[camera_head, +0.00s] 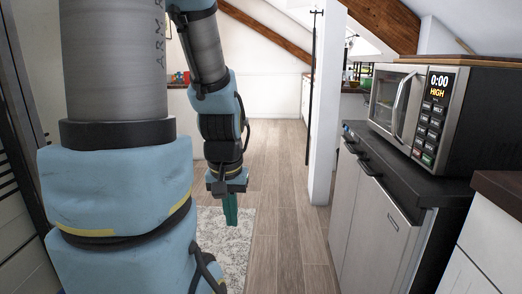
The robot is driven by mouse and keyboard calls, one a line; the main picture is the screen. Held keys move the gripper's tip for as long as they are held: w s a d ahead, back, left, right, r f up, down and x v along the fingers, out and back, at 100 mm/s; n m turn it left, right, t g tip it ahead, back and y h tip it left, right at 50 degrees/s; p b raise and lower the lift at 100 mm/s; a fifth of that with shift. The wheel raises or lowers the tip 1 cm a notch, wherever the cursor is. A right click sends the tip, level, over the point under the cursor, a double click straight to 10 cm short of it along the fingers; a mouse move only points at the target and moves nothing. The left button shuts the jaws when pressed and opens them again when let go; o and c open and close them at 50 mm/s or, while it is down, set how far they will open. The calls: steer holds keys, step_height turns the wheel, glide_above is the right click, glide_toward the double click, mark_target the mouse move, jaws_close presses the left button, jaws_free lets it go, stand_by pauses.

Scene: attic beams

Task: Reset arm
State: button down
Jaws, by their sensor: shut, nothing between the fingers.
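My arm fills the left part of the head view, with grey links and light blue joint covers. My gripper (231,209) hangs at the end of the arm, left of the picture's middle. Its teal fingers point down and are together, with nothing between them. It is in free air, with the wooden floor (280,215) and a light patterned rug (238,250) behind it in the picture.
A microwave (415,112) showing "0:00 HIGH" stands on a dark counter (400,180) above grey cabinets at the right. A white post (325,110) rises near the middle. Open floor runs between the arm and the cabinets. Sloping wooden beams (375,18) cross above.

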step_height(320, 180, up, 14)
steer(key=p, duration=1.1)
steer(key=shift+f, duration=0.2)
